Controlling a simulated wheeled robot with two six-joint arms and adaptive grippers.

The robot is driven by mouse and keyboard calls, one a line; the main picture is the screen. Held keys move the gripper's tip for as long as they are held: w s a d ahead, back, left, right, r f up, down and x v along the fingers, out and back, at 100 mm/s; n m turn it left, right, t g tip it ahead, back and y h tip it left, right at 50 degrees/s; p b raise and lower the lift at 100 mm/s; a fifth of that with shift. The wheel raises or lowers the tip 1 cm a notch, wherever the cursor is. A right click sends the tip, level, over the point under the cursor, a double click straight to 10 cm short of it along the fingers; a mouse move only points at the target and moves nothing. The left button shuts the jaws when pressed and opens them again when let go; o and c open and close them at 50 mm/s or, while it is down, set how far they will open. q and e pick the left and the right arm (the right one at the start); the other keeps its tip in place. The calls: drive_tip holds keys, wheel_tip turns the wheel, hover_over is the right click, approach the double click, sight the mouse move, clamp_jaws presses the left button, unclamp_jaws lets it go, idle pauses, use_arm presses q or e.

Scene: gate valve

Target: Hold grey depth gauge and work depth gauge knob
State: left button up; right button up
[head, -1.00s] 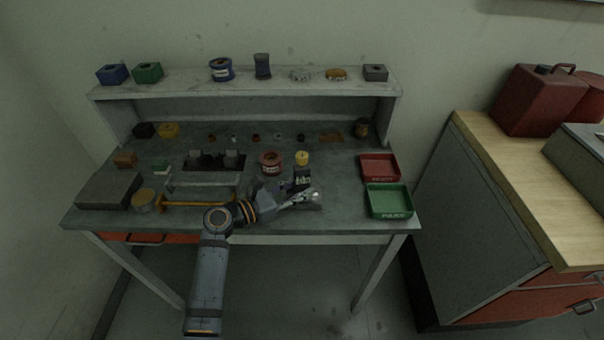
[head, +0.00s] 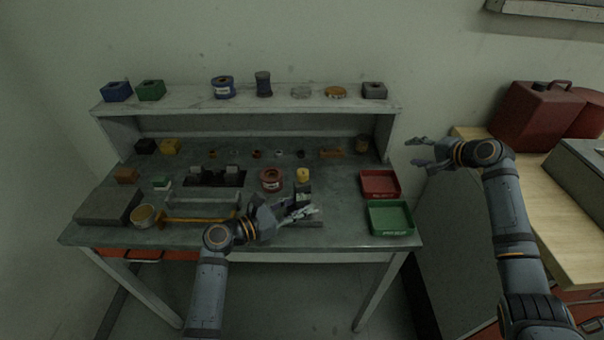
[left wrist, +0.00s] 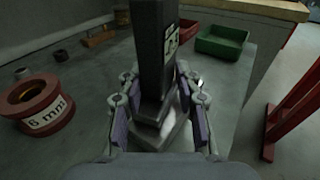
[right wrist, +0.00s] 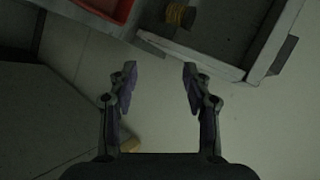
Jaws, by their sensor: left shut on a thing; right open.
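The grey depth gauge (left wrist: 155,50) stands upright between the fingers of my left gripper (left wrist: 157,105) in the left wrist view, a dark post with a pale label. In the head view my left gripper (head: 308,212) is at the bench's front edge, and the gauge (head: 303,190) shows as a small dark block there. The left fingers are shut on the gauge. I cannot make out the knob clearly. My right gripper (head: 422,153) is open and empty, right of the bench; its spread fingers show in the right wrist view (right wrist: 159,80).
A red tray (head: 380,172) and a green tray (head: 390,232) lie at the bench's right end. A red spool (head: 271,180) marked 6 mm and a yellow-topped item (head: 303,174) are near the gauge. The wooden-topped cabinet (head: 468,132) stands at right.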

drive_tip(key=s+a+m+g+y, duration=0.2)
drive_tip(key=s+a+m+y, duration=0.35)
drive_tip(key=a, duration=0.75)
drive_tip(key=m+g+y, duration=0.4)
drive_tip(key=m+y, duration=0.1)
drive_tip(key=y, duration=0.2)
approach(302, 174)
drive_tip(key=x, duration=0.7)
drive_tip(key=w+f+x, duration=0.1)
drive_tip(key=x, duration=0.2)
clamp_jaws()
